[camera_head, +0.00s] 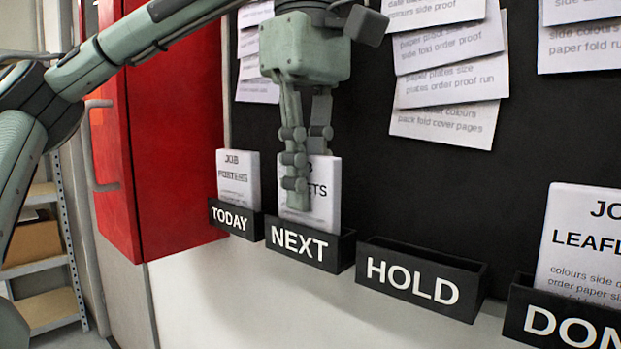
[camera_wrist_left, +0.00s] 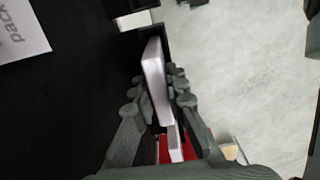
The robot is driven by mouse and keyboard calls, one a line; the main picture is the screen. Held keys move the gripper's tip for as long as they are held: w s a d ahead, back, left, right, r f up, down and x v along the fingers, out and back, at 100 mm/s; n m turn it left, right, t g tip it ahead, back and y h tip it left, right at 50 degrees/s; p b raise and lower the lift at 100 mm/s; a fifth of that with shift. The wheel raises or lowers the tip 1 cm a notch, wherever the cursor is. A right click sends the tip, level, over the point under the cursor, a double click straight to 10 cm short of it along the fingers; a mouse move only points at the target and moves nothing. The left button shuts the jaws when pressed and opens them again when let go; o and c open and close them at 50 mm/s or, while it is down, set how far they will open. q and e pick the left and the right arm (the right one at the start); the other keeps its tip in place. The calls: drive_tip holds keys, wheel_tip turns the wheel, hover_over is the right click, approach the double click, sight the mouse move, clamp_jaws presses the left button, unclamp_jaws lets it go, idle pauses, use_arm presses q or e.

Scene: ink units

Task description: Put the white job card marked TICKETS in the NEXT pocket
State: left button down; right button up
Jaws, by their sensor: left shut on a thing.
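The white job card (camera_head: 326,205) stands upright at the NEXT pocket (camera_head: 297,244), its lower edge hidden behind the pocket's front. Only part of its lettering shows, ending in "ETS"; a finger covers the rest. My left gripper (camera_head: 304,172) points down from above and is shut on this card, one finger in front of it and one behind. In the left wrist view the card (camera_wrist_left: 154,78) sits between the two fingers, its lower end at a dark pocket (camera_wrist_left: 152,32). My right gripper is in neither view.
The TODAY pocket (camera_head: 234,219) holds a POSTERS card (camera_head: 237,176) close on the left. The HOLD pocket (camera_head: 420,279) is empty. The DONE pocket (camera_head: 563,317) holds a LEAFLETS card (camera_head: 582,245). A red cabinet (camera_head: 170,130) stands left; pinned sheets (camera_head: 445,120) hang on the black board.

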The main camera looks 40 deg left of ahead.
use_arm(q)
drive_tip(key=shift+f, duration=0.1)
drive_tip(key=c, duration=1.5)
unclamp_jaws()
drive_tip(key=shift+c, duration=0.2)
drive_tip(key=shift+r, duration=3.9)
drive_tip(key=shift+s, duration=0.1)
